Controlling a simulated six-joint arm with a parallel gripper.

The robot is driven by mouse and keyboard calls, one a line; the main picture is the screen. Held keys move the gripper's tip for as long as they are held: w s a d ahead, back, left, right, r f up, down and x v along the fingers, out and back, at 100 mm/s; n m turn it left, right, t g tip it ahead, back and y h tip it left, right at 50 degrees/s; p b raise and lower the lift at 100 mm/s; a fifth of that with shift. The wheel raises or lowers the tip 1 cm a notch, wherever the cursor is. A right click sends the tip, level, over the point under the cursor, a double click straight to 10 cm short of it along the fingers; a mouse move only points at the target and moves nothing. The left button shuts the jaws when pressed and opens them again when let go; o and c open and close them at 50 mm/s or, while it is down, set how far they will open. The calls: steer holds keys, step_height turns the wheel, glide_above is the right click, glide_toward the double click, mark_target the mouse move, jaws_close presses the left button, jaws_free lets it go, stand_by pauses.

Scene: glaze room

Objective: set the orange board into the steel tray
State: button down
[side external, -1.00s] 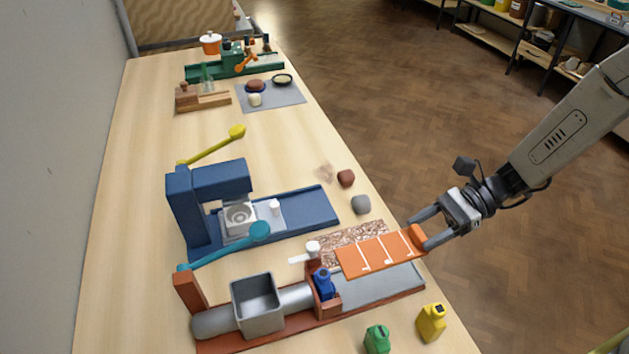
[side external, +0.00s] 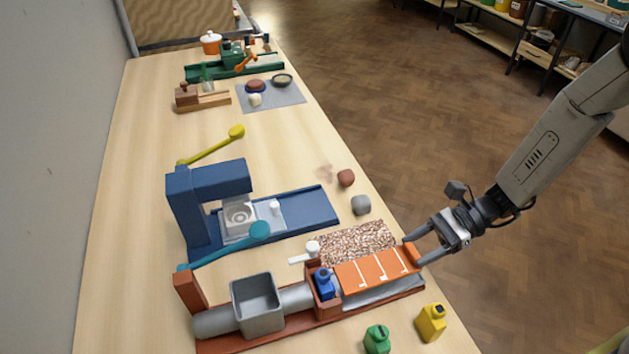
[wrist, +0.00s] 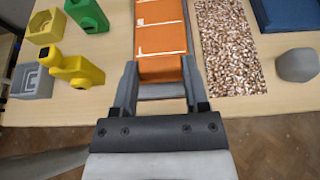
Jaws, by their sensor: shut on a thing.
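The orange board (side external: 377,270), with white lines across it, lies lengthwise over the steel tray (side external: 388,292) of the red-brown machine. The tray's grey near side shows below the board; most of its floor is hidden. I cannot tell whether the board rests on the tray or is slightly above it. My gripper (side external: 414,248) is shut on the board's right end block. In the wrist view the board (wrist: 160,35) runs straight away between the fingers, and its far end is out of frame.
A speckled mat (side external: 355,241) lies just behind the board. A blue bottle (side external: 324,284) and a grey bin (side external: 257,305) are on the machine to the left. A grey lump (side external: 361,205) and a blue press (side external: 207,205) are behind.

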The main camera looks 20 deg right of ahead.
steer(key=shift+f, duration=1.4)
steer(key=shift+f, duration=0.1)
steer(key=shift+c, duration=0.5)
jaws_free()
steer(key=v, duration=1.2)
steer(key=shift+s, duration=0.1)
